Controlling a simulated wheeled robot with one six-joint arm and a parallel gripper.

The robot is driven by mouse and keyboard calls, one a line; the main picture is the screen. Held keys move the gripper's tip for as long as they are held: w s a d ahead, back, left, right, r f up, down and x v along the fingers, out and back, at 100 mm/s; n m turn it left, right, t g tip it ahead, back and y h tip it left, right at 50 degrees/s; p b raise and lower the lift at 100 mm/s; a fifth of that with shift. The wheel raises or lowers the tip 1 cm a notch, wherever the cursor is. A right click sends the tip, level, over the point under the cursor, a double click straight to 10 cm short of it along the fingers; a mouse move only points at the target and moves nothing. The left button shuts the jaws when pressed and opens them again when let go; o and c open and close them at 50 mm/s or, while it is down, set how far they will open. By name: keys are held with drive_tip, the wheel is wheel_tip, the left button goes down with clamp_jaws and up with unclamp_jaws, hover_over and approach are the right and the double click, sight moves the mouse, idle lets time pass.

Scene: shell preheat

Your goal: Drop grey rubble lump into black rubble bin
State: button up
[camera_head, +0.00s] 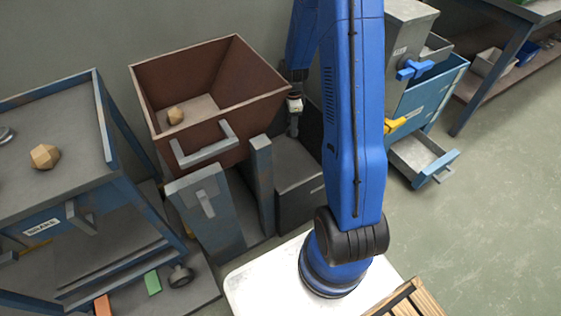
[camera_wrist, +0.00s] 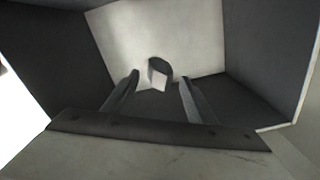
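The grey rubble lump (camera_wrist: 160,73) shows in the wrist view, dark on top with a pale lower face. It is just beyond and between the fingertips of my gripper (camera_wrist: 158,78). The fingers are spread, with a gap on each side of the lump. Walls of an open box surround it; I cannot tell whether it rests on the bottom or is above it. In the head view a dark bin (camera_head: 300,205), which looks like the black rubble bin, stands right of the brown bin. My blue arm hides part of it, and the lump is not visible there.
The brown bin (camera_head: 188,146) holds a tan lump (camera_head: 175,115). Another tan lump (camera_head: 45,156) lies on the bench (camera_head: 70,185) at left. A blue cabinet (camera_head: 430,95) with an open lower drawer (camera_head: 422,155) stands right of my arm. Floor at right is clear.

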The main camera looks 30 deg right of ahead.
idle(0.3)
wheel_tip(320, 180, up, 17)
drive_tip(key=shift+r, duration=0.2)
idle(0.4)
idle(0.5)
